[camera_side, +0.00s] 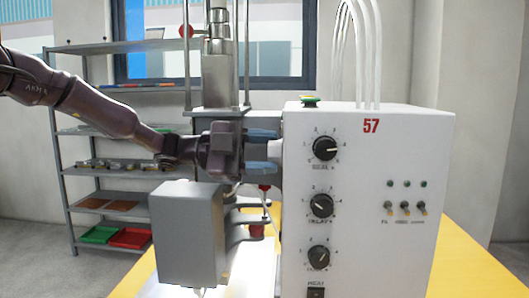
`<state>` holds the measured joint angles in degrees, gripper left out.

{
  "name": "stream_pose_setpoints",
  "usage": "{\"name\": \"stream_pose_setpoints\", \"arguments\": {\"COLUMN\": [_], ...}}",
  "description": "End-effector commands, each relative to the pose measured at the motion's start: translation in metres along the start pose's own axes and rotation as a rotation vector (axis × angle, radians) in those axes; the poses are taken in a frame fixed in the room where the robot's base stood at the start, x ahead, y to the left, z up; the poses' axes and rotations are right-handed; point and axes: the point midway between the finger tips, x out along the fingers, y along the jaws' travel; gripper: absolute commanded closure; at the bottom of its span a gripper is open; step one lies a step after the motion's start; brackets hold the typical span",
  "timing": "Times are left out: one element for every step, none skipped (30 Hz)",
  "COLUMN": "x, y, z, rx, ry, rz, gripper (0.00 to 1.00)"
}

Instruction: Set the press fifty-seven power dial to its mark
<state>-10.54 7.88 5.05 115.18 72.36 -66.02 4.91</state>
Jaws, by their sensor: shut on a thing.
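Press fifty-seven is a white control box (410,240) with a red "57" on its front. Three black dials run down the left of its face: the top dial (325,148), the middle dial (321,205) and the bottom dial (317,257). Their small labels are hard to read, and I cannot tell which one is the power dial. My gripper (272,151) is at the box's left edge, its two blue fingers one above the other. It is shut on a grey part between them, mostly hidden. None of the three front dials is between the fingers.
The grey press column (216,78) stands behind my gripper, with a grey housing (187,235) below. White hoses (358,50) rise from the box. Small switches (404,206) and a green-yellow button (310,101) are on it. The yellow table (465,265) is clear at right.

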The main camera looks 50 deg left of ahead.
Motion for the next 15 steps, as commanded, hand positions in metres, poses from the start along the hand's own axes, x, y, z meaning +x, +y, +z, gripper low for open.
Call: {"name": "stream_pose_setpoints", "arguments": {"x": [-0.0018, -0.0017, -0.0017, -0.0017, -0.0017, -0.0017, -0.0017, -0.0017, -0.0017, -0.0017, -0.0017, -0.0017, -0.0017, -0.0017, -0.0017], "y": [0.0007, 0.0007, 0.0007, 0.0008, 0.0008, 0.0008, 0.0008, 0.0008, 0.0008, 0.0008, 0.0008, 0.0008, 0.0009, 0.0009, 0.0009], "z": [0.0007, 0.0006, 0.0006, 0.0006, 0.0006, 0.0007, 0.0006, 0.0007, 0.0006, 0.0007, 0.0006, 0.0007, 0.0006, 0.0006, 0.0007], "rx": [-0.044, -0.072, -0.109, -0.136, -0.163, -0.198, -0.223, -0.247, -0.279, -0.302, -0.323, -0.351, -0.370, -0.389, -0.411], "ry": [-0.002, -0.002, -0.002, -0.002, -0.002, -0.002, -0.002, -0.002, -0.002, -0.002, -0.002, -0.002, -0.002, -0.002, -0.002], "rz": [0.001, 0.001, 0.001, 0.001, 0.001, 0.001, 0.001, 0.001, 0.001, 0.001, 0.001, 0.001, 0.001, 0.001, 0.001], "gripper": [0.78, 0.78, 0.78, 0.78, 0.78, 0.78, 0.78, 0.78, 0.78, 0.78, 0.78, 0.78, 0.78, 0.78, 0.78]}}
